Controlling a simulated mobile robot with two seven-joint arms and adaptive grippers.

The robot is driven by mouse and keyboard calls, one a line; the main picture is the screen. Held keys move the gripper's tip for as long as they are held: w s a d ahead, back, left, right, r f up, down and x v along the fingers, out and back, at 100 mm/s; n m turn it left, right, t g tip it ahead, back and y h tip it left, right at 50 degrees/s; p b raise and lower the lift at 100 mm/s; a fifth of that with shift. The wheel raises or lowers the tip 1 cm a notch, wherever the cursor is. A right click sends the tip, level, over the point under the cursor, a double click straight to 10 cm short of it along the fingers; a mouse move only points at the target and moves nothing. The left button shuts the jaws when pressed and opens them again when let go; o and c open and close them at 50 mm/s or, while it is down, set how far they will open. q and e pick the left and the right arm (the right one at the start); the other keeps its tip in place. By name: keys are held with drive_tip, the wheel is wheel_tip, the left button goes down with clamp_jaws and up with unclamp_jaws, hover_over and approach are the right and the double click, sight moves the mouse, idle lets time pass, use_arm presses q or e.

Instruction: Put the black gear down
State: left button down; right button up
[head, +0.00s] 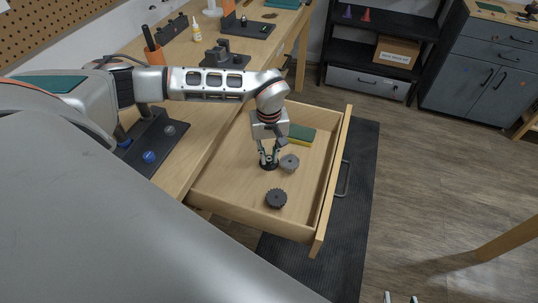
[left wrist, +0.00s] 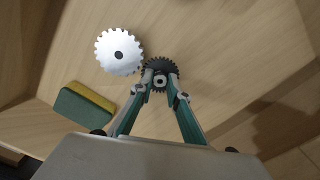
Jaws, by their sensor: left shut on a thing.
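My left gripper (head: 268,160) reaches down into the open wooden drawer (head: 235,193) and is shut on a black gear (head: 269,167). In the left wrist view the black gear (left wrist: 158,64) shows at the fingertips, partly covered by them. It is at or close above the drawer floor; I cannot tell if it touches. A silver-grey gear (head: 289,163) lies right beside it, also in the left wrist view (left wrist: 119,52). Another dark gear (head: 276,198) lies nearer the drawer's front corner. My right gripper (head: 400,299) shows only as two separated fingertips at the bottom edge.
A green and yellow sponge (head: 300,134) lies at the drawer's far end. The drawer floor around the dark gear is clear. The workbench (head: 190,140) holds black fixtures, a screwdriver holder and a glue bottle. A black mat (head: 352,205) lies on the floor.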

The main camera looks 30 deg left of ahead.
use_arm(q)
drive_tip(key=shift+f, duration=0.15)
drive_tip(key=c, duration=2.2)
unclamp_jaws()
wheel_tip(320, 180, up, 12)
drive_tip(key=shift+r, duration=0.15)
